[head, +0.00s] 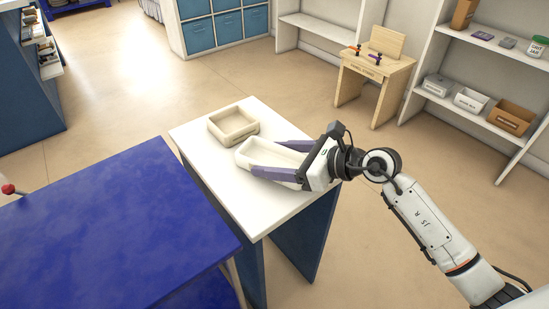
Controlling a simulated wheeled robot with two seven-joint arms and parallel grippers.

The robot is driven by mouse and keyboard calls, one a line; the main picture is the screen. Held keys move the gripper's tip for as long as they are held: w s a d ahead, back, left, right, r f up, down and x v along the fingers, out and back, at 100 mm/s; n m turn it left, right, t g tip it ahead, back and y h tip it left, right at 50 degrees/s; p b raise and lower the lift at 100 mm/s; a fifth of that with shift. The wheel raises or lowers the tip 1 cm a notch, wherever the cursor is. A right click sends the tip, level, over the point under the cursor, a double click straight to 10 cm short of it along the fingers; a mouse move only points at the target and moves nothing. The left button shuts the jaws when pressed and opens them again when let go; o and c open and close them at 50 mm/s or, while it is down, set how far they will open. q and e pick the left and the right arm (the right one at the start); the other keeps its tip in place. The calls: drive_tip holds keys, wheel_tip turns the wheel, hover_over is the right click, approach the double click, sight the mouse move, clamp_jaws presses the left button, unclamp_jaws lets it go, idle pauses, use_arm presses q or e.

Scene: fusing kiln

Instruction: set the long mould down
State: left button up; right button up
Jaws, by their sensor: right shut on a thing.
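The long mould (268,156) is a pale, shallow oblong dish over the white table top (273,207). My right gripper (258,160) reaches in from the right with its purple fingers along the two long sides of the mould, shut on it. The mould looks very close to the table; I cannot tell whether it rests on it. A square beige mould (233,123) sits on the table just behind it, near the far left corner. My left gripper is not in view.
A blue-topped bench (105,238) stands at the left, close to the white table. A small wooden stand (375,76) and white shelves (475,101) with boxes are at the back right. The near part of the white table is bare.

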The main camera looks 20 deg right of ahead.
drive_tip(key=shift+f, duration=0.1)
drive_tip(key=o, duration=1.3)
drive_tip(key=shift+r, duration=0.3)
drive_tip(key=v, duration=1.1)
drive_tip(key=shift+s+d+f+p, duration=0.15)
drive_tip(key=shift+s+p, duration=0.05)
drive_tip(key=shift+p, duration=0.1)
drive_tip(key=shift+s+d, duration=0.2)
